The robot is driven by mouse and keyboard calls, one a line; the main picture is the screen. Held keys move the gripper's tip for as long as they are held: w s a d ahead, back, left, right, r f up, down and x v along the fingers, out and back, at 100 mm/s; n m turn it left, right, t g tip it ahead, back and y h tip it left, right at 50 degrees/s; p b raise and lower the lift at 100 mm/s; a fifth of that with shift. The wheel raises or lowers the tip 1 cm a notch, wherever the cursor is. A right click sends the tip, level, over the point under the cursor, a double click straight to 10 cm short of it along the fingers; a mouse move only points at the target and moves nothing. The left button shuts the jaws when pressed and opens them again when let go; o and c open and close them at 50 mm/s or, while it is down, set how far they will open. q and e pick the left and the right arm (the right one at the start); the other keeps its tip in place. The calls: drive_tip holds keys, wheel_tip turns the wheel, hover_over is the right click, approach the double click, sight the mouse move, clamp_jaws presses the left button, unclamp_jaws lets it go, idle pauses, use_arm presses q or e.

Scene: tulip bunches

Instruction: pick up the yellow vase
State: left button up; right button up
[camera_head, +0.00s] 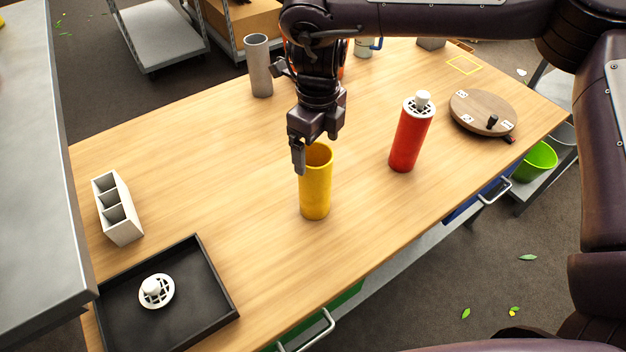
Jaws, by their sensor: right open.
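The yellow vase (316,190) stands upright on the wooden table, near the middle of the view. It is an open-topped cylinder. My right gripper (303,158) is open and points down at the vase's rim. One finger shows at the rim's left side; the other finger is hidden, so I cannot tell whether it is inside or behind the vase. I cannot tell whether the gripper touches the vase. My left gripper is not in view.
A red vase (407,140) with a white lid stands to the right. A grey vase (259,66) stands behind. A round wooden turntable (483,112), a white divided holder (118,214) and a black tray (226,300) with a white lid (156,291) are on the table (200,150).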

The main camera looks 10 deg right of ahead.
sight(315, 166)
drive_tip(key=shift+s+f, duration=0.2)
drive_tip(key=shift+f, duration=0.7)
drive_tip(key=f, duration=0.1)
drive_tip(key=f+p, duration=0.1)
drive_tip(key=f, duration=0.2)
drive_tip(key=shift+w+a+f+p, duration=0.25)
drive_tip(key=shift+w+f+p, duration=0.05)
drive_tip(key=shift+f+p, duration=0.05)
drive_tip(key=shift+f, duration=0.2)
drive_tip(key=c, duration=1.5)
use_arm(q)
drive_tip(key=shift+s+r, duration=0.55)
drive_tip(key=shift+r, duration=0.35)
use_arm(e)
drive_tip(key=shift+c, duration=0.7)
drive_tip(key=shift+r, duration=0.15)
